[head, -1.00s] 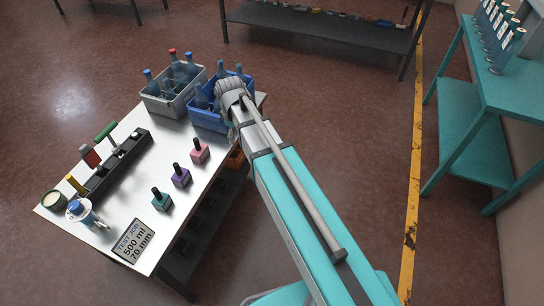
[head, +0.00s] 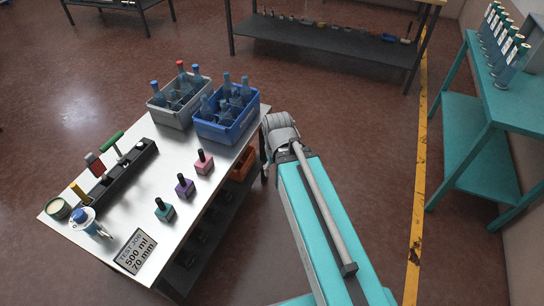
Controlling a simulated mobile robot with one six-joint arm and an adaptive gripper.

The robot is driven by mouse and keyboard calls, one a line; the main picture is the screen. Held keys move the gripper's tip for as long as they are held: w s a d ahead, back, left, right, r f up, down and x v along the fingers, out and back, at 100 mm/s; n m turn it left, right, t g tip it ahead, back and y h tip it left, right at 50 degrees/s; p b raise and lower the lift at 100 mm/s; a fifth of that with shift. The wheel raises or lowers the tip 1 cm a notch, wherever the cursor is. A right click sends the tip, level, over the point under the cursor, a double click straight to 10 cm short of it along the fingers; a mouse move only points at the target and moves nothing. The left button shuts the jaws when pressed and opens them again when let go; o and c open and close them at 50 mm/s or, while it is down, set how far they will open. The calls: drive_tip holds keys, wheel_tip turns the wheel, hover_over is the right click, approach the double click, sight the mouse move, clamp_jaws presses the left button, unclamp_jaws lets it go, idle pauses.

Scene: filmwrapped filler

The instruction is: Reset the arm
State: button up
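My teal arm reaches up from the bottom right in the head view, its grey wrist end just right of the table's right edge. My gripper is hidden beyond the wrist, so its fingers do not show. The metal-topped table (head: 140,187) stands to the left of the arm. On it are a blue crate (head: 228,135) and a grey crate (head: 176,117), each with several bottles. The wrist stands clear of the blue crate in the picture.
Pink (head: 204,162), purple (head: 185,186) and teal (head: 164,209) bottles stand on the table, near a black rack (head: 128,172) and a sign (head: 134,250). A teal bench (head: 512,108) stands right, beyond a yellow floor line (head: 418,190). Floor between is open.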

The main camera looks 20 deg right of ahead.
wheel_tip(320, 180, up, 7)
drive_tip(key=p, duration=0.7)
idle(1.0)
